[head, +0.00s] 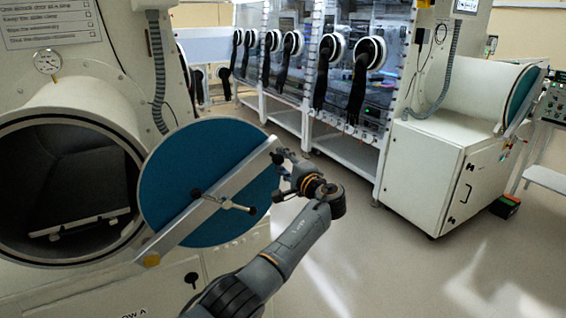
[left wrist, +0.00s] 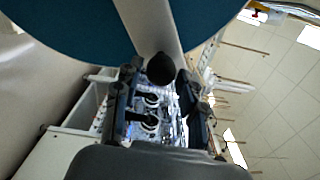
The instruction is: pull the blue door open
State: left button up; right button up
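The round blue door (head: 182,165) stands swung out from the round chamber opening (head: 62,190), whose dark inside shows. A pale metal bar (head: 222,200) crosses the door's face at a slant. My left gripper (head: 281,165) is at the upper right end of this bar. In the left wrist view the blue door (left wrist: 75,28) fills the top, with the bar (left wrist: 150,22) running down to a black knob (left wrist: 160,69). My left gripper's fingers (left wrist: 159,76) stand on both sides of the knob and appear closed on it. My right gripper is not in view.
A row of clear-fronted gloveboxes (head: 335,75) with black gloves stands at the back. A white cabinet (head: 440,172) with a second round chamber is at the right. The floor (head: 370,265) between is clear. A gauge (head: 47,62) sits above the opening.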

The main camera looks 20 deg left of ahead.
pick_arm(q)
jog(key=shift+o, duration=0.2)
jog(key=shift+f, duration=0.1)
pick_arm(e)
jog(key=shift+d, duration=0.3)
pick_arm(q)
jog(key=v, duration=1.2)
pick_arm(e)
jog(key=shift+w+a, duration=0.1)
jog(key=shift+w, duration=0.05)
pick_arm(q)
jog(key=shift+w, duration=0.1)
